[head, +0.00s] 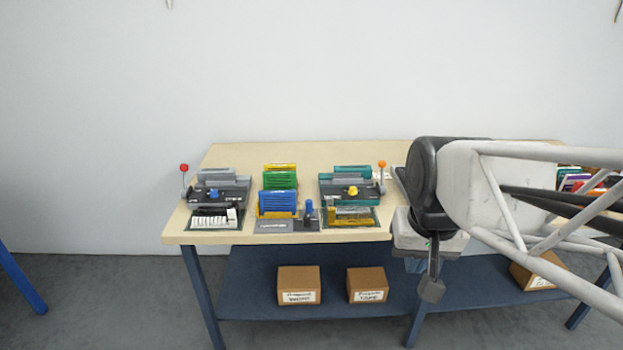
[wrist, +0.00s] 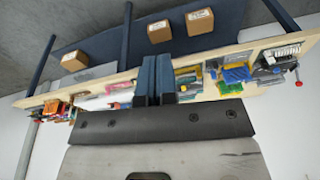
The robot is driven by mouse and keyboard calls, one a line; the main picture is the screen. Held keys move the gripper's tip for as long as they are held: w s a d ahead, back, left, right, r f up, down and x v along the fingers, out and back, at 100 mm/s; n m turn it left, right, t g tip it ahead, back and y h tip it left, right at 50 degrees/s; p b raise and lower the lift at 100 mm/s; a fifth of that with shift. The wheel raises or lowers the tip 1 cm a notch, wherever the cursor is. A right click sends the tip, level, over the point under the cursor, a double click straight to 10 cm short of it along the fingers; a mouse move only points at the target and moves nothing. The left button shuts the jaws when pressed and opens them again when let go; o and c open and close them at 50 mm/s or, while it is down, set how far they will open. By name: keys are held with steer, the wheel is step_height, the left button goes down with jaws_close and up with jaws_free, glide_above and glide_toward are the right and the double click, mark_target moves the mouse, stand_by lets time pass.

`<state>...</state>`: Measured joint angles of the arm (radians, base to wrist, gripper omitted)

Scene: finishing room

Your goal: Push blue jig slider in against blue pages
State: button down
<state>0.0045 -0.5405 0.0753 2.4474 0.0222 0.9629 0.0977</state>
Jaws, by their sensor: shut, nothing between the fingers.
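The blue pages (head: 277,202) stand as an upright stack in the front middle jig on the table, with yellow at their lower front edge. The blue jig slider (head: 309,208) is a blue upright knob on the grey jig base, just right of the pages; a narrow gap seems to separate them. My gripper (head: 432,289) hangs in front of the table edge, well right of the jig, pointing down. In the wrist view my fingers (wrist: 155,80) are together and empty.
A punch with a red-tipped lever (head: 184,168) stands left of the jig, and a teal one with an orange-tipped lever (head: 382,164) right. Green pages (head: 279,180) stand behind the blue. Cardboard boxes (head: 298,286) sit on the lower shelf. My arm hides the table's right part.

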steer(key=w+a+r+m+g+y, duration=0.1)
steer(key=w+a+m, duration=0.15)
steer(key=w, duration=1.15)
steer(key=w+a+m+g+y, duration=0.1)
steer(key=w+m, duration=0.2)
steer(key=w, duration=1.1)
steer(key=w+a+f+m+g, duration=0.1)
steer(key=w+f, duration=0.2)
steer(key=w, duration=0.4)
steer(key=w+a+f+m, duration=0.2)
steer(key=w+f, duration=0.1)
steer(key=w, duration=0.5)
steer(key=m+g+y, duration=0.1)
steer(key=m+y, duration=0.1)
steer(key=m, duration=0.1)
glide_toward(308, 208)
steer(key=w+d+r, duration=0.2)
steer(key=d+r, duration=0.1)
steer(key=r, duration=0.1)
steer(key=shift+w+f, duration=0.1)
steer(key=shift+w, duration=0.4)
steer(key=shift+f, duration=0.1)
steer(key=shift+x, duration=4.9)
steer(key=shift+s+d, duration=0.1)
